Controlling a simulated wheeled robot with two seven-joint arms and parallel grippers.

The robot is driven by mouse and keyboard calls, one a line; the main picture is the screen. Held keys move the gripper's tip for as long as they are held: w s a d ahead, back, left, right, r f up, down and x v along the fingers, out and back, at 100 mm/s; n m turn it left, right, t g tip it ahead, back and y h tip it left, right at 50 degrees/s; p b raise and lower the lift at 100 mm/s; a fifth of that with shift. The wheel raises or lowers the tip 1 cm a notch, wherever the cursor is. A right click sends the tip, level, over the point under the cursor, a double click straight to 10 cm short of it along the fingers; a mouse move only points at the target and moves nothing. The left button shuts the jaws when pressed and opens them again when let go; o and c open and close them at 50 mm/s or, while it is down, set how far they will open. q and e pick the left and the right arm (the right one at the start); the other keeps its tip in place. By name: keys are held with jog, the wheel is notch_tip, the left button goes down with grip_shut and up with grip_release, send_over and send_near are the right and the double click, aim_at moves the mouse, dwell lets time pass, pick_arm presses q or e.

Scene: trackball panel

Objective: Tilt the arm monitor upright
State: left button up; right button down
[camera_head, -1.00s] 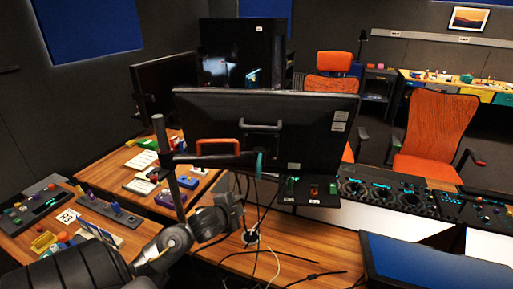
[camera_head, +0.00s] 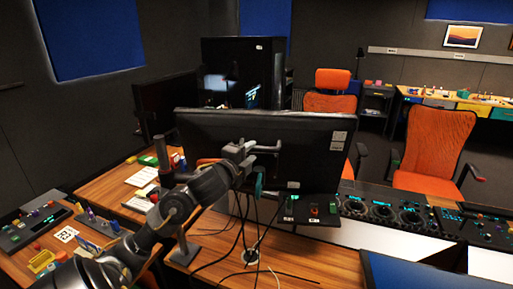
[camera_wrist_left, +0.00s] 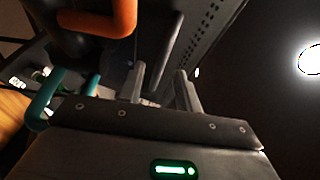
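The arm monitor (camera_head: 300,135) is seen from behind in the head view, a wide black panel on a dark support arm. A grey bar handle (camera_head: 268,149) stands out from its back. My left gripper (camera_head: 243,150) is at the left end of this handle. In the left wrist view the two fingers of my left gripper (camera_wrist_left: 160,88) are apart, and the dark handle bar (camera_wrist_left: 172,55) runs between or just beyond them; contact cannot be told. An orange handle (camera_wrist_left: 110,20) and a teal lever (camera_wrist_left: 48,95) show there too. My right gripper is not in view.
Cables (camera_head: 248,225) hang below the monitor over the wooden desk (camera_head: 205,250). A console (camera_head: 400,217) with knobs lies to the right. Another black monitor (camera_head: 160,95) stands at left behind. A dark blue panel (camera_head: 420,275) is at bottom right. Orange chairs (camera_head: 436,145) stand behind.

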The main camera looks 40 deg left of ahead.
aim_at(256, 148)
pick_arm(q)
jog(key=shift+x, duration=2.2)
grip_shut()
